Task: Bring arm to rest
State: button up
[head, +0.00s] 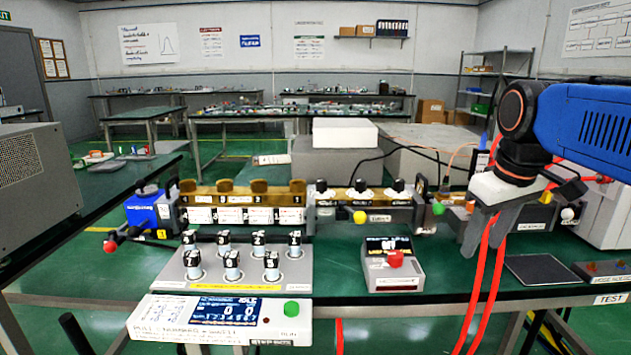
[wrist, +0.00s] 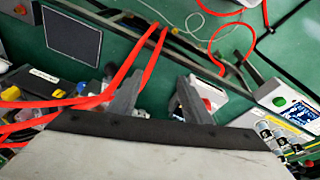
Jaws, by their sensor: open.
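My blue arm comes in from the upper right in the head view and ends in my gripper (head: 486,240). The gripper points down above the right part of the green bench (head: 345,270). Its two grey fingers are apart with nothing held between them. The gripper also shows in the wrist view (wrist: 158,92), fingers spread. Red cables (head: 489,275) hang past the fingers in the head view; I cannot tell whether they touch. In the wrist view the red cables (wrist: 150,55) run close by the left finger.
A grey box with a red button (head: 395,260) stands left of the gripper. A panel of numbered knobs (head: 232,262) and a display unit with a green button (head: 291,308) are farther left. A dark flat plate (head: 541,269) lies to the right. A white box (head: 345,132) stands behind.

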jog(key=s+a+f+m+t, duration=0.1)
jog(key=s+f, duration=0.5)
jog(key=f, duration=0.2)
jog(key=s+a+f+m, duration=0.1)
jog(key=s+f+m, duration=0.1)
jog(key=s+f, duration=0.5)
notch_tip(320, 180, down, 3)
jog(key=shift+a+r+t, duration=0.2)
jog(key=shift+a+t, duration=0.15)
jog(key=shift+t, duration=0.05)
